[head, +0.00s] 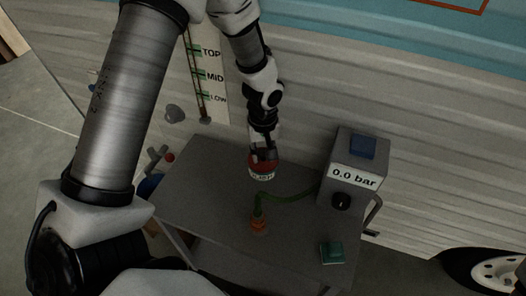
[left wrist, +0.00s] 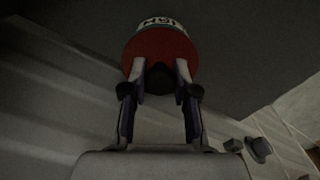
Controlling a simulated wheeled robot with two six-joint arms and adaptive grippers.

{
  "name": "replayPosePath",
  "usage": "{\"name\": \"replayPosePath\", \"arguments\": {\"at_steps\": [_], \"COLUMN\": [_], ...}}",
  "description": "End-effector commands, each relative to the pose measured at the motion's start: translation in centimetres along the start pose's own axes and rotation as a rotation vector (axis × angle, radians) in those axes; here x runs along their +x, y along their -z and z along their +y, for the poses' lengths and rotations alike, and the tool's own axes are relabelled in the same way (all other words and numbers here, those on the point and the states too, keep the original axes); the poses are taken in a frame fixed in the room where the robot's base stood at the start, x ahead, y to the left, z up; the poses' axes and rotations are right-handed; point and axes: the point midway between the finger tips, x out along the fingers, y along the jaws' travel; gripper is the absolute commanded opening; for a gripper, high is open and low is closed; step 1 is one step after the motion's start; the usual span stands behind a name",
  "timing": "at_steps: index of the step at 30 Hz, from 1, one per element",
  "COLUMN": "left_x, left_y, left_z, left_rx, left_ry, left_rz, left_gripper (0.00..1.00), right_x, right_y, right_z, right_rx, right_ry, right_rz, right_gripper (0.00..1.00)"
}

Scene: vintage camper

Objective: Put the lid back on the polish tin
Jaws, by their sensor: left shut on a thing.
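The polish tin (head: 261,176) with a white lettered label stands on the grey table, near its back edge. A red lid (head: 263,164) shows right above the label. In the left wrist view the lid (left wrist: 160,48) is a red disc with a dark knob, and part of the tin's label (left wrist: 160,23) shows beyond it. My left gripper (head: 263,154) points down at the lid from above. In the left wrist view its fingers (left wrist: 160,78) are closed on the knob from both sides. I cannot tell whether the lid is seated or just above the tin. My right gripper is not in view.
The grey table (head: 190,205) also bears a gauge box (head: 355,175) reading 0.0 bar, a green hose (head: 285,195) ending at an orange fitting (head: 259,224), and a green block (head: 331,252). The camper wall (head: 420,150) stands close behind. The table's left part is clear.

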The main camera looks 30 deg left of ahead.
Motion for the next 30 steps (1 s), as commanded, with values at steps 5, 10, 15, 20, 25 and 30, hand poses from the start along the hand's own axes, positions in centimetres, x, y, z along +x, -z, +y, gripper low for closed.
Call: {"name": "replayPosePath", "arguments": {"at_steps": [5,10,15,20,25,30], "left_x": [0.0,0.0,0.0,0.0,0.0,-0.25], "left_y": [0.01,0.01,0.0,0.0,0.0,0.0], "left_z": [0.01,0.01,0.01,0.01,0.01,0.01], "left_rx": [0.0,0.0,0.0,0.0,0.0,0.0], "left_ry": [0.0,0.0,0.0,0.0,0.0,0.0], "left_rz": [0.0,0.0,0.0,0.0,0.0,0.0], "left_gripper": [0.0,0.58,0.58,0.83,0.83,0.83], "right_x": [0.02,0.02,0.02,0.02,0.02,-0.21], "right_y": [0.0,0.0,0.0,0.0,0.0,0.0], "right_z": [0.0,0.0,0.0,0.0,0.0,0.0], "right_rx": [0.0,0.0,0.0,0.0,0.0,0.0], "right_ry": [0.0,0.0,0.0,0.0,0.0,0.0], "right_rz": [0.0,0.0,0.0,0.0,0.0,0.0], "right_gripper": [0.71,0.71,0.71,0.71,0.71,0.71]}}
